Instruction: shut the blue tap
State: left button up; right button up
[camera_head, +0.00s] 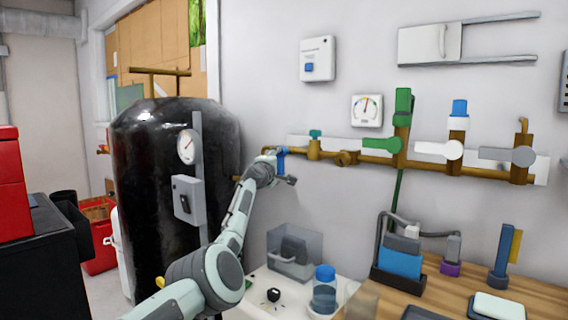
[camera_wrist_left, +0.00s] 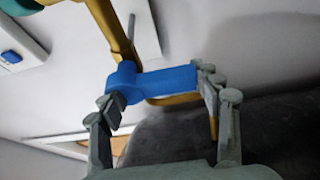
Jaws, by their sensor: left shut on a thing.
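The blue tap (camera_head: 281,161) sits at the left end of the brass pipe on the wall, to the right of the black tank. In the left wrist view its blue handle (camera_wrist_left: 165,82) lies crosswise between my fingers, with a round hub at its left end. My left gripper (camera_head: 280,176) is at the tap, and its fingers (camera_wrist_left: 160,97) are shut on the handle, one at each end. In the head view, my gripper hides part of the tap. My right gripper is not in view.
The brass pipe (camera_head: 465,170) runs right along the wall with green, white and grey valves. A black tank (camera_head: 150,150) with a gauge stands left of my arm. Below are a clear box (camera_head: 296,250), a blue-capped jar (camera_head: 324,290) and a wooden bench (camera_head: 455,290) with tools.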

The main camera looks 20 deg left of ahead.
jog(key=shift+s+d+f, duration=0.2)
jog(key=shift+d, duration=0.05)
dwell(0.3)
pick_arm(q)
jog(key=o, duration=1.7)
jog(key=s+d, duration=0.1)
jog(key=s, duration=1.1)
jog(key=shift+f, duration=0.1)
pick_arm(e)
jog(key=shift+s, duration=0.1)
